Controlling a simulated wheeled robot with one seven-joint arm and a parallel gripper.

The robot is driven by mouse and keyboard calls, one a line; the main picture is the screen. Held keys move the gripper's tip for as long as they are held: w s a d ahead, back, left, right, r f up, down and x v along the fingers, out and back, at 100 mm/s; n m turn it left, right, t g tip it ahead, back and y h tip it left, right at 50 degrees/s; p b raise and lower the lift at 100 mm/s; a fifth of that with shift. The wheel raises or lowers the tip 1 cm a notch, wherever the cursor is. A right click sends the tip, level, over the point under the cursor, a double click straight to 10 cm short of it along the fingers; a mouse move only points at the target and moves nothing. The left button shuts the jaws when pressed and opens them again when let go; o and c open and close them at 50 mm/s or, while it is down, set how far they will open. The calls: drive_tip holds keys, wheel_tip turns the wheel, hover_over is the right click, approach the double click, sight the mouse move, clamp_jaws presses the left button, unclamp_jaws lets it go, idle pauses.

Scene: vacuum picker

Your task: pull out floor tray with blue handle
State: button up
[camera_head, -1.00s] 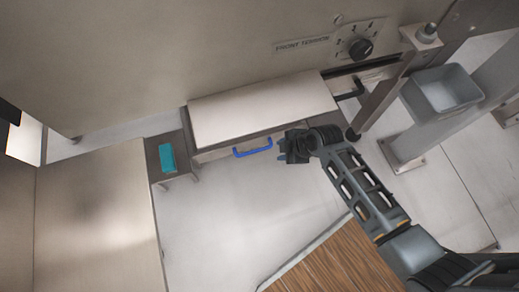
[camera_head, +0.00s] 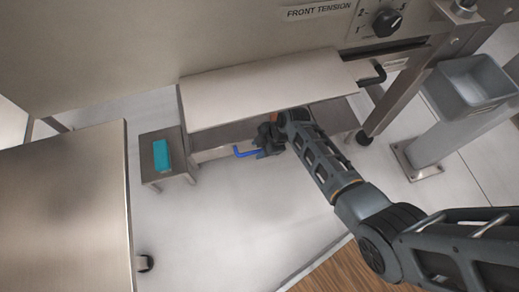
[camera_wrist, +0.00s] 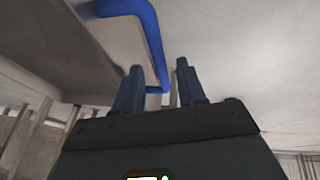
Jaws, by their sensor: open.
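The blue handle (camera_head: 244,153) is on the front of the floor tray (camera_head: 213,154), low under the machine. My gripper (camera_head: 264,150) is at the right part of the handle and hides that end. In the wrist view the blue handle (camera_wrist: 148,35) runs from the top edge down to just by the fingertips of my gripper (camera_wrist: 158,82). The two fingers are apart, with the handle's lower end close to or between their tips. I cannot tell whether they touch it. The tray is mostly hidden under a pale flat shelf (camera_head: 260,92).
A small metal stool (camera_head: 160,178) with a teal block (camera_head: 161,155) stands left of the tray. A large metal cabinet (camera_head: 70,210) is at the left. A grey bin (camera_head: 468,90) on a post and a machine leg are at the right. The floor in front is clear.

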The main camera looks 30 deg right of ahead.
drive_tip(key=shift+a+f, duration=0.1)
drive_tip(key=shift+f, duration=0.15)
clamp_jaws()
idle(0.6)
